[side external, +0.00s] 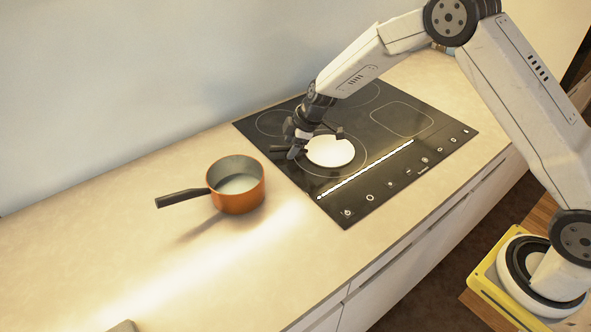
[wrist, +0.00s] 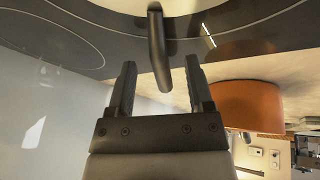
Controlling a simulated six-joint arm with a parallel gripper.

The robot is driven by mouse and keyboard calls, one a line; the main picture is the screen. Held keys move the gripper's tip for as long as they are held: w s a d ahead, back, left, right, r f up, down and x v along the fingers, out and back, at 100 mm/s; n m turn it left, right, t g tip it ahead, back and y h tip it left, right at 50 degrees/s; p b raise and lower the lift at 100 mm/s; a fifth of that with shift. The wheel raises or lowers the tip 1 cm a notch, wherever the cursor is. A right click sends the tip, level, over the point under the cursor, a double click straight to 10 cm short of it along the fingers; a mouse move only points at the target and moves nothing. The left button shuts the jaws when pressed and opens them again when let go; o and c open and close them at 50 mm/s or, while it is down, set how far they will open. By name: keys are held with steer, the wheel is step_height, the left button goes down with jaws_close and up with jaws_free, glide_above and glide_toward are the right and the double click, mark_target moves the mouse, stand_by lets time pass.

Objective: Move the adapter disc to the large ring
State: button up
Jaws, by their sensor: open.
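The adapter disc (side external: 331,152) is a flat, pale round plate lying on the black cooktop, inside the outline of the front-left ring (side external: 366,162). In the wrist view, the edge of the disc (wrist: 180,5) shows at the top, with its dark handle (wrist: 158,50) reaching toward me. My gripper (wrist: 160,64) is open, with the handle's end between its two fingers and a gap on each side. In the side view, my gripper (side external: 308,136) is low at the disc's left edge. Other rings lie behind; which is the large one is unclear.
An orange pot (side external: 238,187) with a dark handle stands on the pale counter (side external: 110,235) left of the cooktop. It is close by on the right in the wrist view (wrist: 245,105). A wall (side external: 130,80) runs behind. The cooktop's right side (side external: 400,120) is clear.

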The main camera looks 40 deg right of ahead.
step_height(320, 180, up, 6)
steer(key=shift+r, duration=0.2)
steer(key=s+a+r+n, duration=0.1)
steer(key=s+a, duration=0.1)
steer(key=a, duration=0.2)
steer(key=s+a+r+n, duration=0.1)
steer(key=s+a+r, duration=0.1)
steer(key=a, duration=0.2)
steer(key=s+a+r, duration=0.1)
steer(key=s+a, duration=0.1)
steer(key=a, duration=0.3)
steer(key=shift+s+r+n+g+y, duration=0.3)
steer(key=shift+r+n+g+y, duration=0.05)
steer(key=shift+n+g+y, duration=0.05)
steer(key=s+a+r+n, duration=0.2)
steer(key=s+a+r, duration=0.1)
steer(key=s+a, duration=0.5)
steer(key=shift+s+a+r+g+y, duration=0.3)
steer(key=shift+s+a+g, duration=0.1)
steer(key=shift+s, duration=0.1)
